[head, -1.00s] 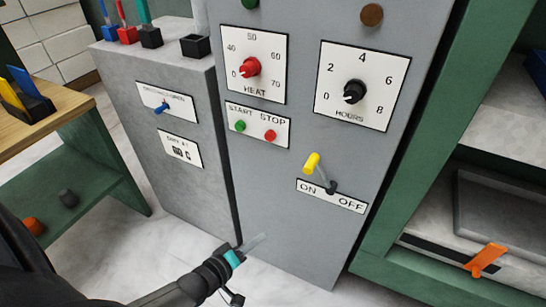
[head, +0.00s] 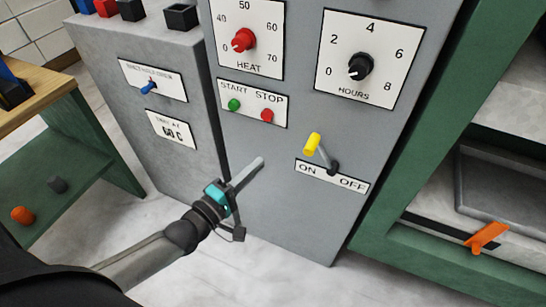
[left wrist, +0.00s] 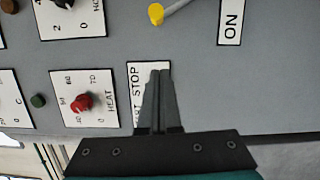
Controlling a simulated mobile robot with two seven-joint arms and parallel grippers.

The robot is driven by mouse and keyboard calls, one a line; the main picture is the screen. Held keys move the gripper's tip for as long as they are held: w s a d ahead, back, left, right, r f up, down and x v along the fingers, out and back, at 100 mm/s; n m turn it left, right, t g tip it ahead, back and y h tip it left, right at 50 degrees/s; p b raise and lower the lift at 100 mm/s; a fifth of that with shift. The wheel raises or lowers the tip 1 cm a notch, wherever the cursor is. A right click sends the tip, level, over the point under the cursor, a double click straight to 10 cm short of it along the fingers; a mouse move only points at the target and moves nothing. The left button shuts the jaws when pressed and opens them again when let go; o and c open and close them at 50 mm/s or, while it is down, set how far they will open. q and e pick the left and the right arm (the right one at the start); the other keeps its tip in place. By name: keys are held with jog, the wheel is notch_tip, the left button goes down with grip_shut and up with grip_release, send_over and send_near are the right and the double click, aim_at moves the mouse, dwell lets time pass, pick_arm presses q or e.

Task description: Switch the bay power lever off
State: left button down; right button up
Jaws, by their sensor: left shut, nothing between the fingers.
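The bay power lever (head: 314,146) has a yellow knob on a grey stem, above the ON/OFF plate (head: 331,176) on the grey cabinet front. The knob leans left, toward the ON side. In the left wrist view the yellow knob (left wrist: 156,13) is at the top, with the ON plate (left wrist: 231,22) to its right. My left gripper (head: 260,161) is shut and empty, below the START/STOP plate and left of the lever, apart from it. Its closed fingers (left wrist: 160,75) partly cover the START/STOP plate in the left wrist view. My right gripper is not in view.
The red heat knob (head: 243,39), black hours knob (head: 360,66), green start button (head: 234,104) and red stop button (head: 267,115) are on the same panel. A smaller grey cabinet (head: 180,160) stands left. A green rack (head: 400,240) stands right.

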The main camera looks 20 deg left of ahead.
pick_arm(q)
jog(key=w+d+b, duration=0.1)
jog(key=w+d, duration=0.5)
jog(key=w, duration=0.2)
jog(key=shift+w+d+r, duration=0.2)
jog(key=shift+w+d, duration=0.05)
jog(key=shift+w, duration=0.15)
dwell(0.3)
